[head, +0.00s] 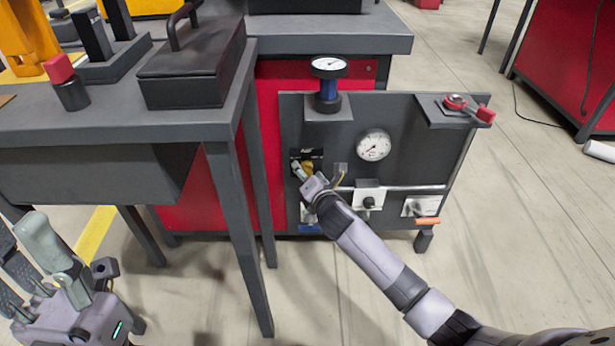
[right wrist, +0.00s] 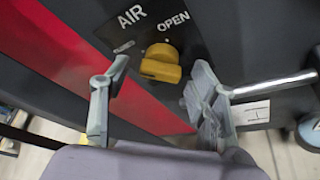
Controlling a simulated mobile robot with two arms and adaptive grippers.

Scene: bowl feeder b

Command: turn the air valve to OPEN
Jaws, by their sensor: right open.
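The air valve is a yellow knob (right wrist: 162,64) on a dark panel, seen close up in the right wrist view. The label AIR (right wrist: 131,16) is above left of it and the label OPEN (right wrist: 173,20) above right. The knob's raised grip lies roughly crosswise in that view, not pointing at OPEN. In the head view the knob (head: 308,167) is partly hidden by my right gripper (head: 301,172). My right gripper (right wrist: 157,84) is open, one finger on each side of the knob, with visible gaps. My left gripper (head: 45,262) is at the lower left, away from the panel; its opening is unclear.
The panel (head: 420,160) also carries a round gauge (head: 373,145), a blue regulator with a dial (head: 328,90), a red-handled part (head: 468,108) and an orange lever (head: 427,221). A horizontal metal rod (right wrist: 270,84) runs right of my right gripper. A dark table (head: 120,128) stands left.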

